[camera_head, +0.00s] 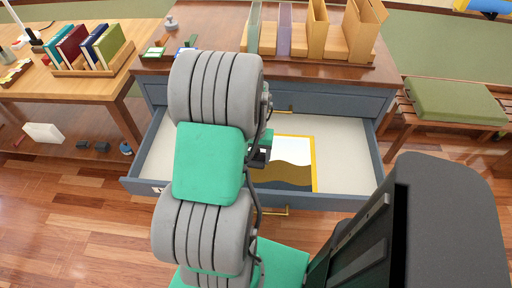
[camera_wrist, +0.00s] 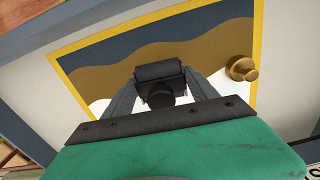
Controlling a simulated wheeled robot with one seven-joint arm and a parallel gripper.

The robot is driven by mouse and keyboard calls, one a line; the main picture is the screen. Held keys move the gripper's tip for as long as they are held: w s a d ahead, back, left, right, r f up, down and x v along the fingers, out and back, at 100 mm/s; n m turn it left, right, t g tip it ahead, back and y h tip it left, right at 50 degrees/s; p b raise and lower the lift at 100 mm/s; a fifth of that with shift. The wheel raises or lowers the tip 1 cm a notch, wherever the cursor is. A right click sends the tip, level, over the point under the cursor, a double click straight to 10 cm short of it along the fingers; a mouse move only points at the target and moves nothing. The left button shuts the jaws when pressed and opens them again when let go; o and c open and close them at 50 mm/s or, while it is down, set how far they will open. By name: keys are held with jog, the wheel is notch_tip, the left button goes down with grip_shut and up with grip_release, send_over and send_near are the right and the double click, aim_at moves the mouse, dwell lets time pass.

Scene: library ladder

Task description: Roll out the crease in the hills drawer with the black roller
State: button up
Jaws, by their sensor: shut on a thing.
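The hills drawer (camera_head: 345,180) of the grey-blue cabinet is pulled open. In it lies a hills print (camera_head: 297,150) with a yellow border, brown and dark hills and a white area; my arm hides its left part. The print also fills much of the wrist view (camera_wrist: 190,45). My gripper (camera_wrist: 158,92) is shut on the black roller (camera_wrist: 158,71), which is over the print; I cannot tell if it touches. A round brass piece (camera_wrist: 241,68) sits on the print, right of the roller. I cannot make out the crease.
Books and upright holders (camera_head: 318,30) stand on the cabinet top (camera_head: 225,68). A wooden table (camera_head: 60,85) with a book rack is at left, a bench with a green cushion (camera_head: 455,100) at right. The drawer's front has a brass handle (camera_head: 272,211). Its right side is bare.

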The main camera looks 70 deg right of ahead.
jog(key=shift+r+p, duration=0.8)
jog(key=shift+r, duration=0.55)
